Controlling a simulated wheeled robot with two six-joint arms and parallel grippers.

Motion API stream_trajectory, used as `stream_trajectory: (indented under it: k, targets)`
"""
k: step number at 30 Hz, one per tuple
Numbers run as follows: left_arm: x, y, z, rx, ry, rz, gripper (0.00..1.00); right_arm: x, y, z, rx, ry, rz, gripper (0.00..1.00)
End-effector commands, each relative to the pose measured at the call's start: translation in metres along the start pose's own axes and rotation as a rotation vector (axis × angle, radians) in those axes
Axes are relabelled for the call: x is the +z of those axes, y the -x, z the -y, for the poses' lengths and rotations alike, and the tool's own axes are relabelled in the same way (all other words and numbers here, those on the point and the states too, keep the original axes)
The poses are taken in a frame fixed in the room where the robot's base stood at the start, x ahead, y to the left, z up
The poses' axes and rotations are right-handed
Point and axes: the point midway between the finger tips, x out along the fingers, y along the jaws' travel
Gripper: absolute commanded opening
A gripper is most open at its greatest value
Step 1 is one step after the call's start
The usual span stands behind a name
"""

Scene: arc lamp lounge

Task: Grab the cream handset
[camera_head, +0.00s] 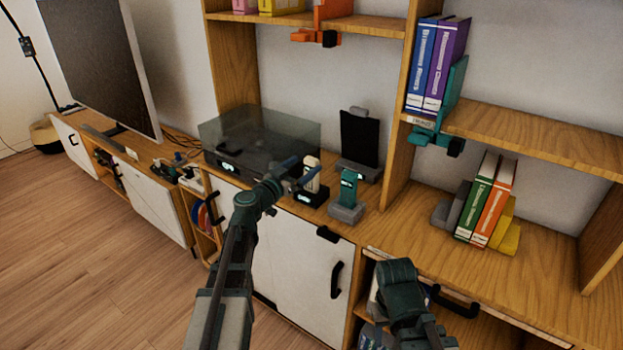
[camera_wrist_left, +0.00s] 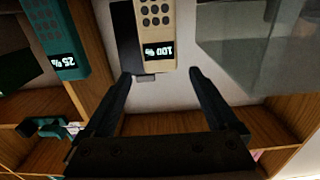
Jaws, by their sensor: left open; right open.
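The cream handset (camera_head: 311,174) stands upright in a dark base (camera_head: 311,197) on the wooden cabinet top in the head view. In the left wrist view the cream handset (camera_wrist_left: 162,32) appears upside down, with a keypad and a display reading 100%. My left gripper (camera_head: 298,174) is open right by it; in the wrist view its fingers (camera_wrist_left: 160,78) point at the handset, whose lower end lies just beyond the gap between the tips. I cannot tell whether they touch. My right gripper (camera_head: 455,302) is at the lower right in the head view, away from the handset.
A teal handset (camera_head: 348,186) in a grey base stands just right of the cream one; its display (camera_wrist_left: 67,62) reads 25%. A turntable with a clear cover (camera_head: 262,129) is close on the left. A black panel on a stand (camera_head: 359,140) is behind. Books (camera_head: 487,205) stand on the right.

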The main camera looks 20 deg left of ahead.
Motion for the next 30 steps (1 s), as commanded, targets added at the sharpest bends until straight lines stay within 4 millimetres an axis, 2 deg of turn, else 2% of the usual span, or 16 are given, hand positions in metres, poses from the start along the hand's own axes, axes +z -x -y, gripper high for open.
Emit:
stream_trajectory:
  k: [9, 17, 20, 30]
  targets:
    - [0.001, -0.045, 0.002, 0.003, 0.000, 0.000, 0.93, 0.000, -0.001, 0.000, 0.000, 0.000, 0.000, 0.50]
    - [0.001, -0.049, 0.001, 0.000, 0.000, 0.000, 0.93, 0.000, -0.001, 0.000, 0.000, 0.000, 0.000, 0.50]
    - [0.001, -0.048, 0.001, 0.000, 0.000, 0.000, 0.78, 0.000, -0.001, 0.000, 0.000, 0.000, 0.000, 0.50]
    - [0.001, -0.048, 0.001, 0.000, 0.000, 0.000, 0.17, 0.000, -0.001, 0.000, 0.000, 0.000, 0.000, 0.50]
